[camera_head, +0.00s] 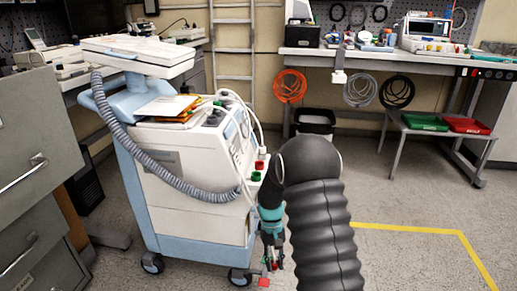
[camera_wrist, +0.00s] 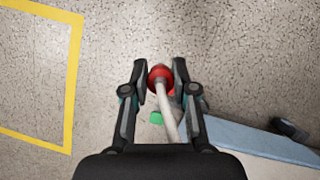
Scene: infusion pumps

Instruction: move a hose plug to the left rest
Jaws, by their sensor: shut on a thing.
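My gripper (camera_wrist: 160,70) is shut on a red hose plug (camera_wrist: 161,77), with a pale hose running from it toward the wrist. In the head view my gripper (camera_head: 271,262) points down beside the cart's lower right corner, and the held plug (camera_head: 264,282) shows small below the fingertips, near floor height. The white and blue pump cart (camera_head: 190,226) stands left of my arm. Red (camera_head: 260,165) and green (camera_head: 256,176) fittings stick out from its right side; I cannot tell which is the left rest. A green piece (camera_wrist: 157,118) also shows below the plug in the wrist view.
A grey corrugated hose (camera_head: 165,176) hangs across the cart. White hoses (camera_head: 246,110) loop at its right side. A grey cabinet (camera_head: 35,150) stands at left. A workbench (camera_head: 375,62) runs along the back. Floor inside the yellow line (camera_head: 420,231) is clear.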

